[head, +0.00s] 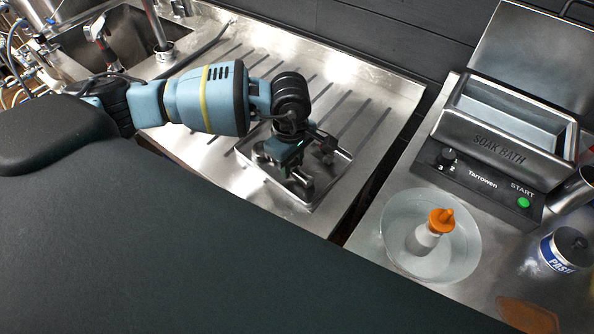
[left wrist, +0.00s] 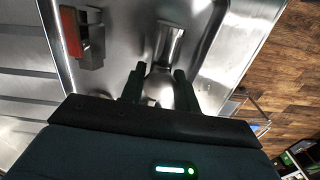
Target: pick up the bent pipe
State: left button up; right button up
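The bent pipe (left wrist: 168,46) is a shiny metal piece lying in a shallow steel tray (left wrist: 222,14). In the left wrist view its far arm points up the picture and its nearer part lies between my fingers. My left gripper (left wrist: 158,84) is open, one finger on each side of the pipe; I cannot tell whether they touch it. In the head view the left gripper (head: 288,168) hangs down into the tray (head: 322,192), and a bit of the pipe (head: 303,183) shows beside it. My right gripper is not in view.
A small metal part with a red face (left wrist: 72,32) lies in the tray beside the pipe. To the right stand a soak bath (head: 500,130), a round clear dish (head: 398,245) with an orange-capped bottle (head: 432,232), and a tin (head: 565,250). A sink (head: 85,45) is at upper left.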

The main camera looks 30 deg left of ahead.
pick_arm(q)
jog(key=c, duration=0.6)
jog(key=shift+o, duration=0.2)
jog(key=shift+r, duration=0.1)
